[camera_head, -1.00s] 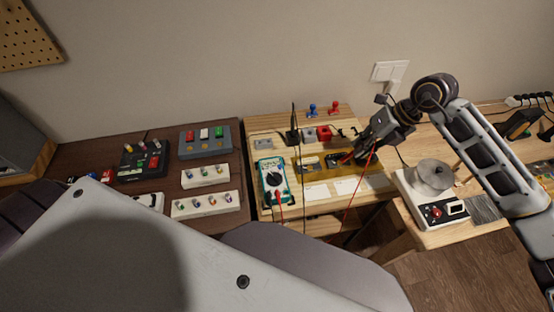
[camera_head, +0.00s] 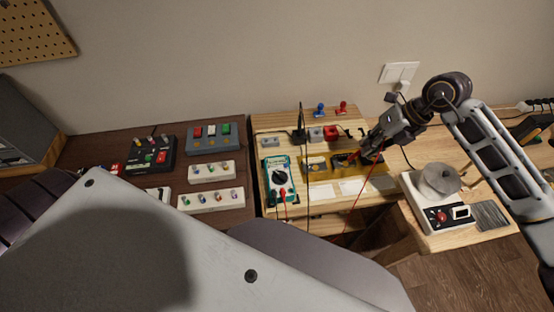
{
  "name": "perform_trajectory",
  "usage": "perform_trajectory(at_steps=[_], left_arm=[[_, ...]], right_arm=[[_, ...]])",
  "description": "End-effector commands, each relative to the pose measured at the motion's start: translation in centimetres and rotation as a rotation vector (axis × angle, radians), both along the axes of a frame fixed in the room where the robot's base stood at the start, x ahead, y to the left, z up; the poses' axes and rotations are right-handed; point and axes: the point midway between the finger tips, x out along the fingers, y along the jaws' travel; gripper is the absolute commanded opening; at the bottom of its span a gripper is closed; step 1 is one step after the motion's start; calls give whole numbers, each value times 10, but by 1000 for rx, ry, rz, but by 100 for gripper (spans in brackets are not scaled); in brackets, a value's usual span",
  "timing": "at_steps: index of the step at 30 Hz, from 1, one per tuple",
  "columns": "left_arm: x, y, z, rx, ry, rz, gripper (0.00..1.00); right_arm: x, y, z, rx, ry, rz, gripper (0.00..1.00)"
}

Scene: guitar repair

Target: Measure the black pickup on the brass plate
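A gold-coloured brass plate (camera_head: 378,165) lies on the light wooden board. Dark pickups sit on it; the black pickup (camera_head: 339,161) is close to my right gripper's tip and partly hard to make out. My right gripper (camera_head: 366,150) reaches in from the right, just above the plate. It appears shut on a red probe (camera_head: 353,155), whose red lead hangs down. I cannot tell whether the probe tip touches the pickup. A teal multimeter (camera_head: 281,178) lies left of the plate. A black probe (camera_head: 301,118) stands upright behind it. My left gripper is not in view.
A white device with a round metal top (camera_head: 439,182) stands at the right. A dark table at the left holds control boxes (camera_head: 210,138) and white strips (camera_head: 211,201). Leads hang over the front edge.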

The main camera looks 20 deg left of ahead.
Motion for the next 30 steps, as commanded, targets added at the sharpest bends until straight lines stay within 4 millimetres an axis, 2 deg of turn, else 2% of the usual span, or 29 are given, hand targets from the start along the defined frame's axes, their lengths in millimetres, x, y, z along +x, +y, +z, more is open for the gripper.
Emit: perform_trajectory(at_steps=[21,30], left_arm=[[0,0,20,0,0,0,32],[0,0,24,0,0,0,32]], right_arm=[[0,0,41,1,-2,0,0],[0,0,50,1,0,0,0]])
